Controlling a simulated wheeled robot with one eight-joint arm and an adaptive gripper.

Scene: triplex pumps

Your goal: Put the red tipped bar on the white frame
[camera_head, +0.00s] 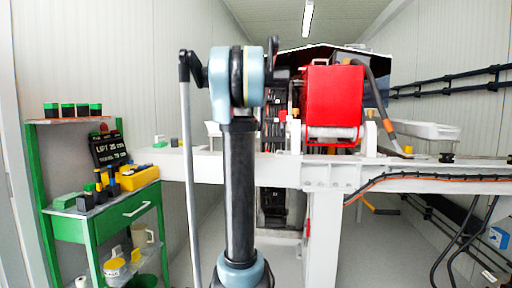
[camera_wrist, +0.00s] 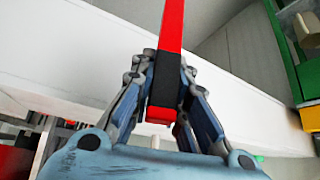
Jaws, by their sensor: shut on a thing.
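In the wrist view, my gripper (camera_wrist: 166,75) is shut on the red tipped bar (camera_wrist: 173,25). The bar is red at both visible ends, with a black section between the fingers; its far end runs out of the top of the picture. The white frame (camera_wrist: 62,45) lies behind and below the bar in that view; I cannot tell whether they touch. In the head view, the white frame (camera_head: 330,174) is a long white beam on a post, crossing the picture behind my arm.
A green shelf cart (camera_head: 92,228) with a yellow box (camera_head: 139,178) and small parts stands at the left. A red pump block (camera_head: 333,96) stands on the frame right of my arm. A white tray (camera_head: 428,130) and black hoses are farther right.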

